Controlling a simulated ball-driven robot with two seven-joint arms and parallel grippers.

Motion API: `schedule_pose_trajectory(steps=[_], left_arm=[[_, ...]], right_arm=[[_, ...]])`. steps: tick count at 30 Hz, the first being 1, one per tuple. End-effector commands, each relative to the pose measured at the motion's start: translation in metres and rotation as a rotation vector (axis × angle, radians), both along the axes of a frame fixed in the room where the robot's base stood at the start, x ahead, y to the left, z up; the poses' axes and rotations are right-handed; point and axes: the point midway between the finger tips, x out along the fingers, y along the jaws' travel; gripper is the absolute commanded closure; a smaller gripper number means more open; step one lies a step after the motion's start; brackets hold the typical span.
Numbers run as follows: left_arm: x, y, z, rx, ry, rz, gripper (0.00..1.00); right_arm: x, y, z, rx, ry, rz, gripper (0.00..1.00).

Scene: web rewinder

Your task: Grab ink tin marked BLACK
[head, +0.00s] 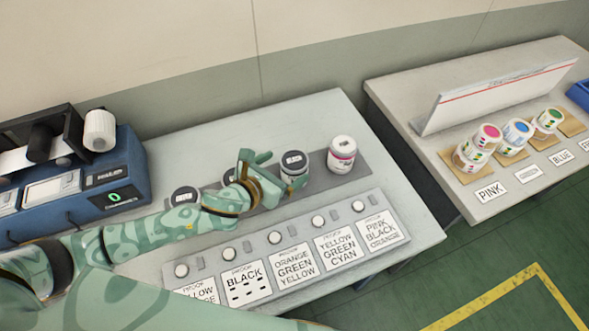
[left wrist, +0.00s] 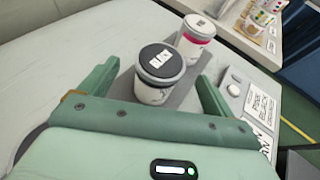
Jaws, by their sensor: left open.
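My left gripper (head: 272,174) is open at the row of ink tins. A white tin with a dark lid (head: 294,168) stands upright just in front of its fingers. In the left wrist view this dark-lidded tin (left wrist: 160,70) shows between and slightly beyond the two open fingers (left wrist: 155,84), not gripped. Its lid label is too small to read, so I cannot tell if it is marked BLACK. A tin with a pale lid and pink band (head: 342,154) stands to its right.
A panel with knobs and proof cards (head: 290,254) lies along the table's front. A blue machine (head: 75,185) stands at the left. A second table (head: 400,93) at the right holds stacked label rolls (head: 476,150).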

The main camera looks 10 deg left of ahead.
Motion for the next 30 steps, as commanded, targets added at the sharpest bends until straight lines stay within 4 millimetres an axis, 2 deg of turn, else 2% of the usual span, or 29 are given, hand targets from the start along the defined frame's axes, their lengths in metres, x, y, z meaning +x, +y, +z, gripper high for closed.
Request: schedule_pose_trajectory(steps=[5,12,20,21,27,28,30], left_arm=[[0.013,-0.006,-0.008,-0.002,0.001,0.001,0.10],[0.043,-0.020,-0.025,0.000,0.001,0.001,0.10],[0.047,-0.022,-0.024,-0.001,0.000,0.000,0.10],[0.047,-0.022,-0.024,-0.001,0.000,0.000,0.13],[0.047,-0.022,-0.024,-0.001,0.000,0.000,0.69],[0.047,-0.022,-0.024,-0.001,0.000,0.000,0.72],[0.047,-0.022,-0.023,-0.002,-0.001,0.000,0.72]], right_arm=[[0.004,0.001,-0.006,0.002,-0.006,-0.001,0.64],[0.000,0.006,-0.020,0.009,0.003,-0.005,0.64],[0.000,0.008,-0.020,0.011,0.003,-0.004,0.64],[0.000,0.008,-0.020,0.011,0.003,-0.004,0.64],[-0.001,0.007,-0.020,0.009,0.004,-0.004,0.64],[-0.001,0.007,-0.020,0.009,0.005,-0.004,0.64],[-0.001,0.006,-0.020,0.008,0.005,-0.003,0.64]])
